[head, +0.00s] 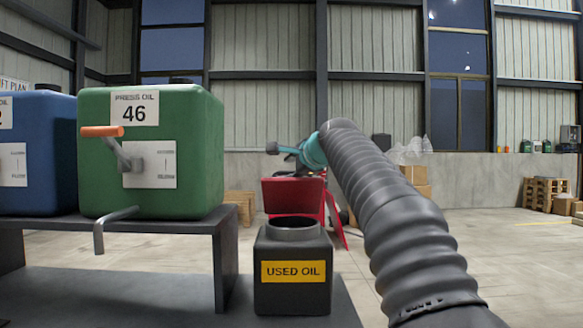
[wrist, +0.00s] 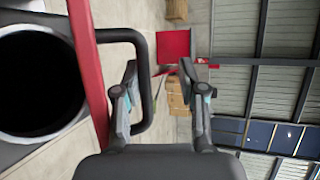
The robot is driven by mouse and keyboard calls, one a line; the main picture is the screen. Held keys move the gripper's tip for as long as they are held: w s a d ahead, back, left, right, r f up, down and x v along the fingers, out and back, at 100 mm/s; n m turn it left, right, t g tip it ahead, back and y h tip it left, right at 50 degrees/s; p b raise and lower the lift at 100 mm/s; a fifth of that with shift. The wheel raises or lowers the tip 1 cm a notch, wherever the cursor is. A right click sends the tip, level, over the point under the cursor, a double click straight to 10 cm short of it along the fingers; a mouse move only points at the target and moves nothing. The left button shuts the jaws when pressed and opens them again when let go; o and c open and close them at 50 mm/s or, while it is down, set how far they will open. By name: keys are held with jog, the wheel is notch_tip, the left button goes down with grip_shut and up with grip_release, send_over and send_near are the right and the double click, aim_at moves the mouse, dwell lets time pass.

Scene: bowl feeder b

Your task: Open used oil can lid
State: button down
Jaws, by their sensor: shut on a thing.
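The used oil can (head: 265,290) is a black box with a yellow "USED OIL" label and a round open neck on top. A red panel (head: 292,197), which looks like its lid, stands raised behind the neck. In the wrist view the lid shows as a red strip (wrist: 88,70) beside the dark opening (wrist: 35,80), with a black loop handle (wrist: 125,36) on its other side. My gripper (wrist: 159,75) has its fingers around the handle bar and is shut on it. In the head view, my gripper is small and partly hidden, above the red panel.
A green press oil tank (head: 150,195) with an orange-handled lever (head: 102,131) stands on a dark bench (head: 225,260) left of the can. A blue tank (head: 50,150) is beside it. Pallets and boxes (head: 545,192) are far right. The floor between is clear.

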jog(key=shift+w+d+f, duration=0.15)
jog(key=shift+w+f, duration=0.2)
jog(key=shift+f, duration=0.1)
jog(key=c, duration=1.2)
grip_release()
jog(key=shift+w+f, duration=0.25)
jog(key=shift+c, duration=1.4)
jog(key=shift+r, duration=0.1)
